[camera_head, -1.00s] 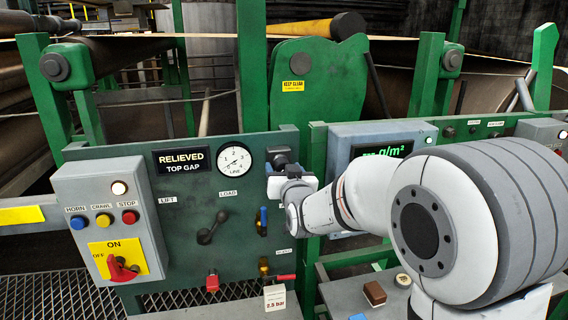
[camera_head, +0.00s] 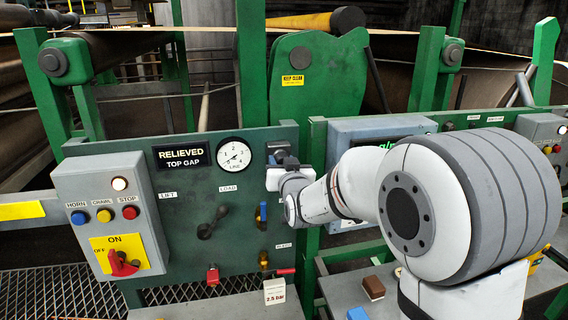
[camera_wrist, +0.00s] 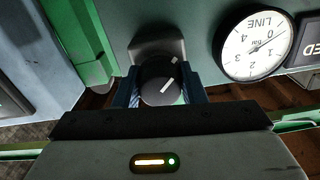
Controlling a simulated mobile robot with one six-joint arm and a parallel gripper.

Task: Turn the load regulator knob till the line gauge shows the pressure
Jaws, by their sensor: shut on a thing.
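The load regulator knob (camera_wrist: 160,82) is dark and round with a white pointer line, on a grey body fixed to the green panel (camera_head: 185,215). My gripper (camera_wrist: 158,92) has its two blue fingers on either side of the knob, shut on it. In the head view my gripper (camera_head: 277,172) hides most of the knob. The line gauge (camera_head: 235,154) is a white dial just left of the knob. It shows upside down in the wrist view (camera_wrist: 254,44); its needle seems to lie near the low end, exact reading unclear. A card reading 2.5 bar (camera_head: 275,291) stands below.
A grey control box (camera_head: 110,215) with buttons and a red switch is at left. My arm covers much of the right side.

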